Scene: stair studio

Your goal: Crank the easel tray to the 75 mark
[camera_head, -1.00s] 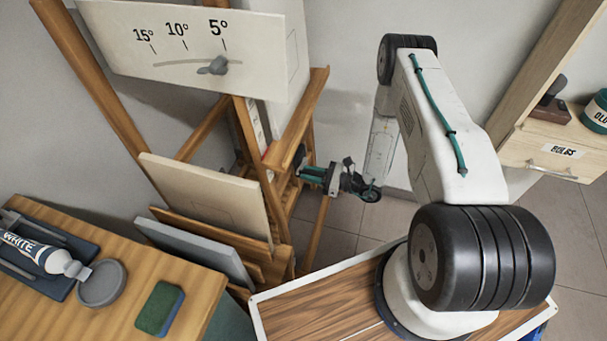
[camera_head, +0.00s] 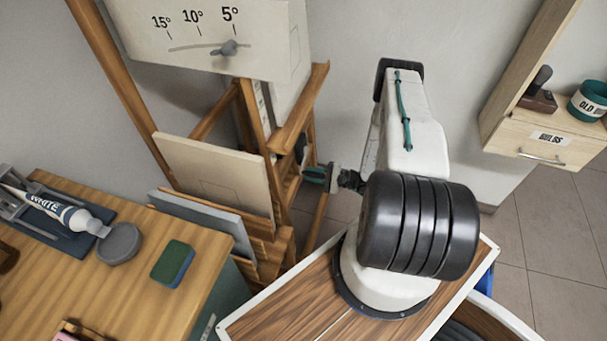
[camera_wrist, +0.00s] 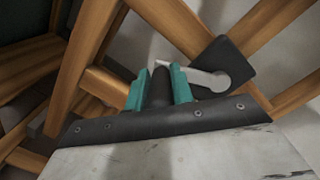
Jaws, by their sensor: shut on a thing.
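The wooden easel (camera_head: 252,124) stands at the centre left in the head view. A ledge-like wooden bar (camera_head: 300,108), perhaps the tray, juts from its upright. A narrow pale strip with marks runs beside the upright, too small to read; I cannot make out a 75. My gripper (camera_head: 313,174) is at the right side of the easel. In the wrist view, my gripper's teal fingers (camera_wrist: 161,88) are shut on a dark upright crank handle (camera_wrist: 161,92). The grey crank arm (camera_wrist: 207,79) runs right from it to a dark square plate (camera_wrist: 225,63) on the easel's wood.
An angle panel (camera_head: 215,28) hangs on the easel, its grey pointer (camera_head: 225,48) near 5°. Canvases (camera_head: 215,178) lean below. A wooden table (camera_head: 75,260) with a paint tube and sponge (camera_head: 172,263) is at left. A drawer cabinet (camera_head: 545,143) is at right.

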